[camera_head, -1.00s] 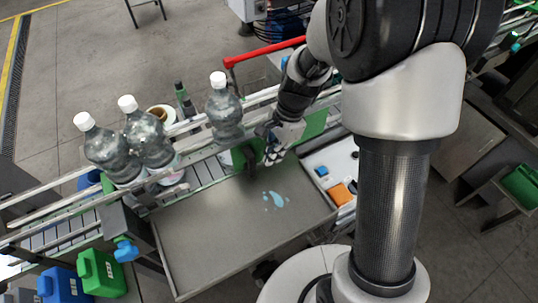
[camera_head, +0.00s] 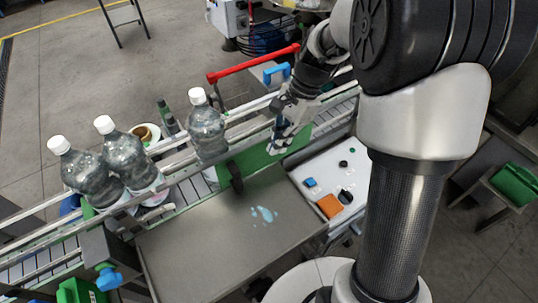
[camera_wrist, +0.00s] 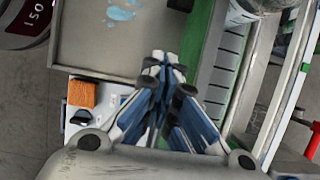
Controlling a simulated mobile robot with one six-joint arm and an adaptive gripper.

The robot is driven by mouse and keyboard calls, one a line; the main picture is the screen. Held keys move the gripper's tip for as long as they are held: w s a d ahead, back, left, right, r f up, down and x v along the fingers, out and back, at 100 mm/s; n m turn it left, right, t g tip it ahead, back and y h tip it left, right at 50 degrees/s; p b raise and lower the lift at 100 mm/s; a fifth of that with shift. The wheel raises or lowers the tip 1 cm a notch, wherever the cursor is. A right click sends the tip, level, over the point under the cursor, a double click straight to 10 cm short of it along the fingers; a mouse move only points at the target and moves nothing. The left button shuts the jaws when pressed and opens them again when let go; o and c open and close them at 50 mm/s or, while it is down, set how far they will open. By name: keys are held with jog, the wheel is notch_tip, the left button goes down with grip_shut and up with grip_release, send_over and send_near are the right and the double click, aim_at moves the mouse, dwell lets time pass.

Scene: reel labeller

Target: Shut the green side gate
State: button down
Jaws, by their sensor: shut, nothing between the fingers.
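The green side gate (camera_head: 258,160) is a flat panel standing along the near side of the conveyor, above the back edge of the grey table. A dark upright fitting (camera_head: 237,178) is at its left part. My gripper (camera_head: 274,149) is shut and empty, its tips pointing down at the panel's near face. I cannot tell whether they touch it. My fingers hide part of the panel. In the wrist view the gate (camera_wrist: 196,38) shows as a green strip beside the belt, just past my closed fingertips (camera_wrist: 165,60). I cannot tell whether it is latched.
Several white-capped bottles stand on the conveyor, one (camera_head: 207,128) just left of the gate. The grey table (camera_head: 200,245) is clear except for a light blue puddle (camera_head: 262,214). A white tray (camera_head: 345,162) with an orange block (camera_head: 329,206) lies right. A red bar (camera_head: 253,63) stands behind.

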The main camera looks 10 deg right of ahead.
jog(key=b+x, duration=0.1)
jog(key=x, duration=0.8)
jog(key=a, duration=0.1)
jog(key=s+a, duration=0.1)
jog(key=a, duration=0.1)
jog(key=shift+s+a+r, duration=0.1)
jog(key=shift+s, duration=0.05)
jog(key=shift+s+a, duration=0.1)
jog(key=shift+a, duration=0.25)
jog(key=s+a, duration=0.1)
jog(key=a, duration=0.3)
jog(key=s+a, duration=0.2)
jog(key=a, duration=0.2)
jog(key=s+a+p, duration=0.1)
jog(key=a, duration=0.3)
jog(key=shift+s+a, duration=0.35)
